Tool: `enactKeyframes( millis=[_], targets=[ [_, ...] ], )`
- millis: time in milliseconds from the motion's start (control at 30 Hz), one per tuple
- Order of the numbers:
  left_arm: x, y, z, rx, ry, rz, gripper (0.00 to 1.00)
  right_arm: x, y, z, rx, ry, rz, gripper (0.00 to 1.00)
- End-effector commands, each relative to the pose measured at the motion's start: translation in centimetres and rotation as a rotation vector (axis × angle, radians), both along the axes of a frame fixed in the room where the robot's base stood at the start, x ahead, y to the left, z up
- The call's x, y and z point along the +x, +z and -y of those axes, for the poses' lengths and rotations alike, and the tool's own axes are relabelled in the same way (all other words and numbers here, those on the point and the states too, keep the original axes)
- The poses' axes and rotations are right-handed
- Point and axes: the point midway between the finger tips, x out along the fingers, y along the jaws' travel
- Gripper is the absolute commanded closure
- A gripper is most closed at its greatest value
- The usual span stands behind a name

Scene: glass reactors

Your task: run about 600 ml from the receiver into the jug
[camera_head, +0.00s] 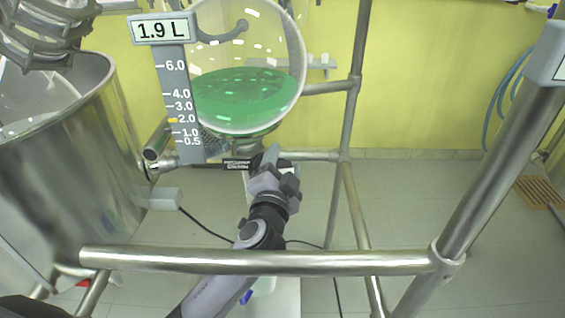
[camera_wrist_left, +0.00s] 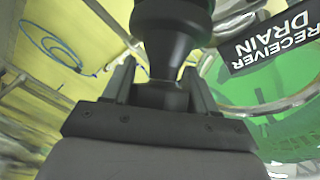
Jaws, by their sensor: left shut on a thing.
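The receiver (camera_head: 250,95) is a round glass vessel holding green liquid (camera_head: 245,98). Its readout (camera_head: 163,30) shows 1.9 L above a grey scale (camera_head: 180,105), with a yellow mark near 2.0. My left gripper (camera_head: 270,165) is just below the receiver, at its drain. In the left wrist view, my left gripper (camera_wrist_left: 160,92) is shut on the black drain handle (camera_wrist_left: 172,40), beside a sign reading RECEIVER DRAIN (camera_wrist_left: 275,40). The outlet is hidden behind the gripper. My right gripper is out of view.
A steel rail (camera_head: 270,261) crosses in front, over my left arm. A steel post (camera_head: 500,170) slants up at right, and frame tubes (camera_head: 345,130) stand behind. A large steel vessel (camera_head: 70,160) fills the left. The floor at right has free room.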

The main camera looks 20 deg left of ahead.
Motion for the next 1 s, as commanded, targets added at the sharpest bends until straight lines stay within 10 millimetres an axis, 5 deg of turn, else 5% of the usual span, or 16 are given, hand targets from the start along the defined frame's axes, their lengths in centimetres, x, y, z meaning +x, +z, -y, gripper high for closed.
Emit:
enactKeyframes(
  millis=[33, 67, 100, 667, 1000],
  targets=[
    [0.1, 0.3, -0.2, 0.003, 0.004, 0.006, 0.73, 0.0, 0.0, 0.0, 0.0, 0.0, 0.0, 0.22],
    [0.1, 0.3, -0.2, 0.003, 0.004, 0.006, 0.33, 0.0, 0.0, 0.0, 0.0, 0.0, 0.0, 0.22],
    [0.1, 0.3, -0.2, 0.003, 0.004, 0.006, 0.22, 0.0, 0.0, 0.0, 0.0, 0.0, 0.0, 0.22],
    [0.0, -0.1, 0.0, -0.008, 0.009, 0.012, 0.22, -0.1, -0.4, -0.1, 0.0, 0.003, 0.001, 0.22],
    [0.0, -0.4, -0.1, -0.11, 0.101, 0.14, 0.22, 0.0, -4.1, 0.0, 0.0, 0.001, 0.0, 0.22]
  ],
)
